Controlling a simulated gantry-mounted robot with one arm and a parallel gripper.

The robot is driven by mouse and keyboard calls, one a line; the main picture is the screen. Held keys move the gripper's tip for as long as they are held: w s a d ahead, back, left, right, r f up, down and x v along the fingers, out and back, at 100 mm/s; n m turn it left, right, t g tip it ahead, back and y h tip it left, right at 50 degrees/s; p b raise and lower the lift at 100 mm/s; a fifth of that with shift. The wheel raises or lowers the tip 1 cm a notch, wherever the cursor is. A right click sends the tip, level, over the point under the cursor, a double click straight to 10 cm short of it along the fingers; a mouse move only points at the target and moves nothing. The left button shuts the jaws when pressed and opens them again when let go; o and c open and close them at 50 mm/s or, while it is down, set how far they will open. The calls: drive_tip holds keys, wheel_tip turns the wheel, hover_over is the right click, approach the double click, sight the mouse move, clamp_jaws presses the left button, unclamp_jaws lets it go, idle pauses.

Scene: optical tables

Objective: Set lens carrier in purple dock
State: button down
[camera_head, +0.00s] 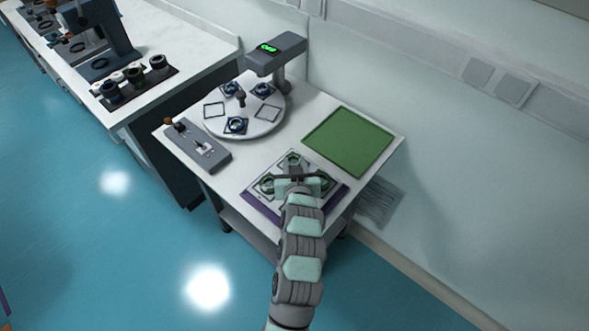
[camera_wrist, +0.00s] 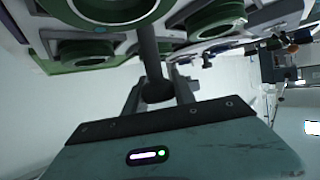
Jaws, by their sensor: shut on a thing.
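The lens carrier (camera_head: 281,168) is a light plate with several green-ringed lenses. It is over the purple dock (camera_head: 262,208) at the front of the near table. The dock's purple edge shows along the front and right. My gripper (camera_head: 297,177) is at the carrier's middle, partly hiding it. In the wrist view my gripper (camera_wrist: 158,88) is shut on the carrier's dark central post, and the carrier (camera_wrist: 185,38) with its green lens rings fills the top. I cannot tell whether the carrier rests in the dock or hangs just above it.
A green mat (camera_head: 348,141) lies at the table's right. A round white turntable (camera_head: 250,122) with blue-ringed holders is behind, beside a grey device (camera_head: 277,57) with a green display. A grey control box (camera_head: 198,147) stands left. A wall borders the table.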

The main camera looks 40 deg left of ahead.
drive_tip(key=shift+f, duration=1.1)
drive_tip(key=shift+f, duration=0.15)
drive_tip(key=c, duration=1)
unclamp_jaws()
drive_tip(key=shift+c, duration=0.2)
